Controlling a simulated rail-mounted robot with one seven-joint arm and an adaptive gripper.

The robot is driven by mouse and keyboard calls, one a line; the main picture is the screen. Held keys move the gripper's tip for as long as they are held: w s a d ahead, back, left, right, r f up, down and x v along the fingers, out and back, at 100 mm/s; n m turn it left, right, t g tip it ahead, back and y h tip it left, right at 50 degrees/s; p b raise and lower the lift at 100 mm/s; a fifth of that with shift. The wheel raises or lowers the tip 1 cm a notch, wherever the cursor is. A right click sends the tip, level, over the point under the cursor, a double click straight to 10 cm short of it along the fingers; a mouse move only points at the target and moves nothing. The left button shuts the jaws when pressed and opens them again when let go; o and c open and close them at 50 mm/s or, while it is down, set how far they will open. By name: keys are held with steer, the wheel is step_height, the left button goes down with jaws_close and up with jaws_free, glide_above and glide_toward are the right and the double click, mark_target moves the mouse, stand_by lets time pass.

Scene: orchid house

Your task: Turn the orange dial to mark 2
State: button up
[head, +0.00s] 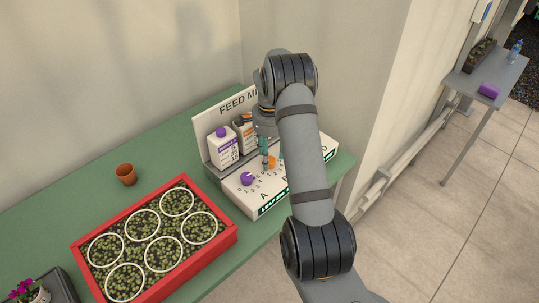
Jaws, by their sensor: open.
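The orange dial (271,162) sits on the sloped white panel of the feed station (262,190), partly hidden by my gripper and arm. Its pointer and its own marks are too small and covered to read. My gripper (268,160) points down at the dial, with its fingers open close around or just above it; I cannot tell whether they touch it. A purple dial (247,179) with a numbered scale and the letter A is to the left on the same panel.
A white bottle with a purple cap (223,147) and an orange-labelled bottle (246,133) stand behind the dials. A red tray (206,247) of ringed plants and a terracotta pot (126,174) are on the green bench (75,208). A wall rises behind the station.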

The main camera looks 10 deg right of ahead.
steer(key=shift+f, duration=0.5)
steer(key=c, duration=1.2)
